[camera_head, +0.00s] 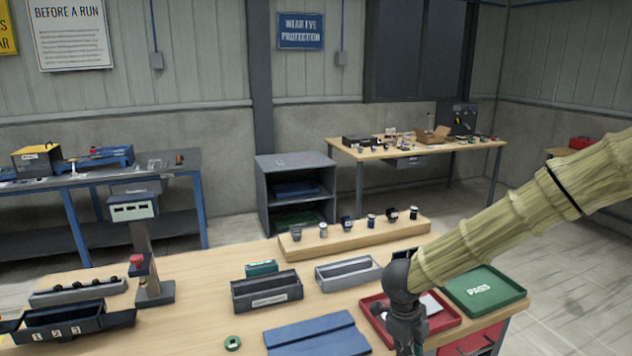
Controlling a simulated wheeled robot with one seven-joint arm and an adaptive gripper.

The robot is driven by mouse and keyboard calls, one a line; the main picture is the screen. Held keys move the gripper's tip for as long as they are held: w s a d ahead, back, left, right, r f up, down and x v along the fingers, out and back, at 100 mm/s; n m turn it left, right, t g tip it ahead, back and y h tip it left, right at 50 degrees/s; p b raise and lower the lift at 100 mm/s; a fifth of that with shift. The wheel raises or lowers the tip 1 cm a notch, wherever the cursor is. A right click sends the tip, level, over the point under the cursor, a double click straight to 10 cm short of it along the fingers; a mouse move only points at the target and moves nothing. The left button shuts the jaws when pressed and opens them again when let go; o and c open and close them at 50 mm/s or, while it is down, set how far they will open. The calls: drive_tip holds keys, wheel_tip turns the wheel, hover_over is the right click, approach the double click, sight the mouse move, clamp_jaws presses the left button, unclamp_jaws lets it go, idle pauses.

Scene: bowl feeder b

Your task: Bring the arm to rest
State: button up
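My arm (510,215) comes in from the right edge and slopes down to the left, in a pale yellow-green ribbed cover. My gripper (407,347) hangs from its end, pointing down, over the near right part of the wooden workbench (210,280). It is dark, and its fingertips run to the bottom edge of the picture, so I cannot tell whether it is open or shut or holds anything. It stands in front of a red tray (448,320) and hides part of it. A pale sheet shows in that tray.
A green PASS tray (484,289) lies right of the gripper. A blue mat (317,336), a green ring (232,343), a dark bin (266,292) and a grey bin (348,273) lie to the left. A wooden block (355,234) with several small parts stands behind. A post (149,270) stands left.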

drive_tip(key=s+d+f+n+t, duration=0.1)
drive_tip(key=s+f+n, duration=0.35)
drive_tip(key=f, duration=0.25)
drive_tip(key=s+d+f+n+h, duration=0.1)
drive_tip(key=s+f+n, duration=0.2)
drive_tip(key=f+n, duration=0.25)
drive_tip(key=s+d+f+n+t, duration=0.1)
drive_tip(key=s+f+n, duration=0.3)
drive_tip(key=f, duration=0.4)
drive_tip(key=s+f+n+g+y, duration=0.1)
drive_tip(key=s+f+n, duration=0.1)
drive_tip(key=s+n, duration=0.2)
drive_tip(key=s+a+f+n+y, duration=0.1)
drive_tip(key=s+f+n, duration=0.2)
drive_tip(key=s, duration=0.7)
drive_tip(key=s+a+f+n+g+y, duration=0.1)
drive_tip(key=s+f+n, duration=0.2)
drive_tip(key=s+n, duration=0.3)
drive_tip(key=shift+s+g, duration=0.3)
drive_tip(key=shift+s, duration=0.55)
